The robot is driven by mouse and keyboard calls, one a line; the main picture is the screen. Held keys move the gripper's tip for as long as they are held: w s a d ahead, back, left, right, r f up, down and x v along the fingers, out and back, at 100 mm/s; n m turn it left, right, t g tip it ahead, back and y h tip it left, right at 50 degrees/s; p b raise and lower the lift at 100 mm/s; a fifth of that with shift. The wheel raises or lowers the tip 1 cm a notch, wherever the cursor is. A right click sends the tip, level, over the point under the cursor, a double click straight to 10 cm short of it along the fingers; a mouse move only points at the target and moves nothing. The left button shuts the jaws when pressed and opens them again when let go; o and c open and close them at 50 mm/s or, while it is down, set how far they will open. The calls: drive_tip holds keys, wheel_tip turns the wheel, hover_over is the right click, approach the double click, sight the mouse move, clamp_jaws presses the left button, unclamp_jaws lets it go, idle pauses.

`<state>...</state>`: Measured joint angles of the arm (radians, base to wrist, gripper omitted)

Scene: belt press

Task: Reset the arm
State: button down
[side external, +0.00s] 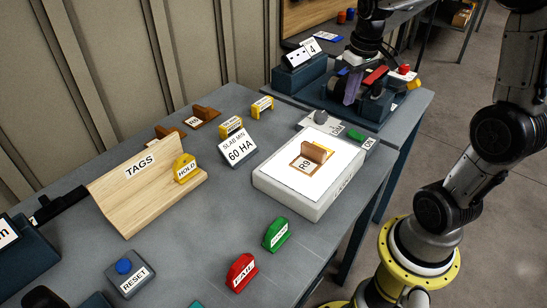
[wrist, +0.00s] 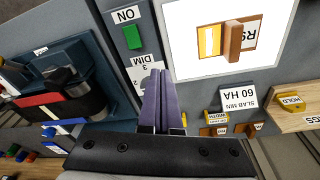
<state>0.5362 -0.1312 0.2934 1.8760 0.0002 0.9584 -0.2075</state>
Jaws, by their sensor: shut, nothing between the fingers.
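My gripper (side external: 352,92) is shut and empty, with its purple fingers pointing down near the dark blue device at the back right. In the wrist view, the closed fingers (wrist: 158,100) are together beside the white lit panel, over a dial card marked DIM. A grey box with a blue button (side external: 124,267), labelled RESET, sits at the front left of the table in the side view, far from my gripper. The RESET box is not in the wrist view.
A white light panel (side external: 268,183) bears a brown tabbed piece (side external: 316,152). A wooden TAGS rack (side external: 120,196) holds a yellow HOLD tag (side external: 185,170). Red (side external: 241,273) and green (side external: 276,234) tags stand in front. A 60 HA sign (side external: 238,147) stands mid-table.

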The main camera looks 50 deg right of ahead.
drive_tip(key=s+a+r+n+t, duration=0.2)
drive_tip(key=a+r, duration=0.1)
drive_tip(key=a, duration=0.3)
drive_tip(key=s+a+r+n+t, duration=0.1)
drive_tip(key=s+a+r, duration=0.2)
drive_tip(key=a, duration=0.3)
drive_tip(key=s+a+f+t, duration=0.1)
drive_tip(key=s+a+f, duration=0.1)
drive_tip(key=s+a, duration=0.3)
drive_tip(key=s, duration=0.2)
drive_tip(key=shift+s+a+f+n+y, duration=0.15)
drive_tip(key=shift+s+f+n+y, duration=0.15)
drive_tip(key=shift+s+n+y, duration=0.1)
